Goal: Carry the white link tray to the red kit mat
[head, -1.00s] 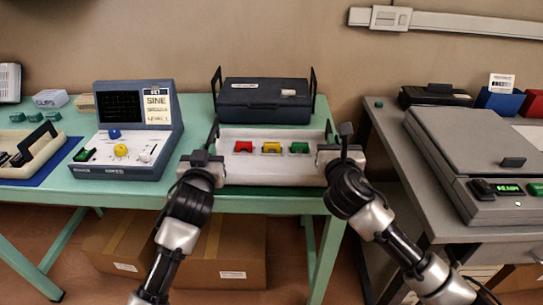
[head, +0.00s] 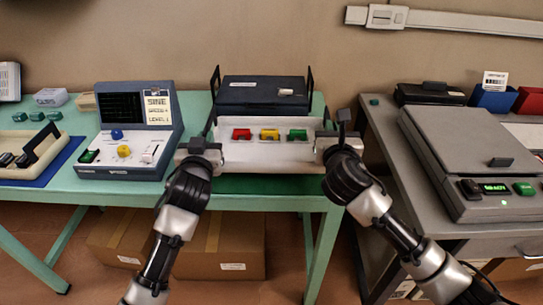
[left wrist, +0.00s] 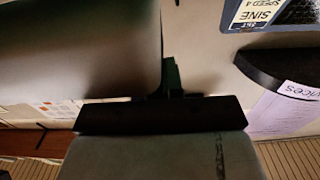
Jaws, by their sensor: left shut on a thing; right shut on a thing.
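The white link tray (head: 268,160) is in the middle of the head view, above the green bench, with red (head: 241,134), yellow (head: 270,134) and green (head: 299,135) pieces in it. It looks level and raised a little over a green mat (head: 268,190). My left gripper (head: 205,150) is shut on its left end. My right gripper (head: 334,146) is shut on its right end. In the left wrist view, dark finger parts (left wrist: 160,115) lie close against a pale surface; details there are unclear. No red mat shows in these views.
A dark toolbox (head: 265,93) stands right behind the tray. An instrument (head: 128,128) with a screen stands to its left, then another tray on a blue mat (head: 62,160). A grey bench (head: 385,150) with a flat machine (head: 465,150) is at right, across a gap.

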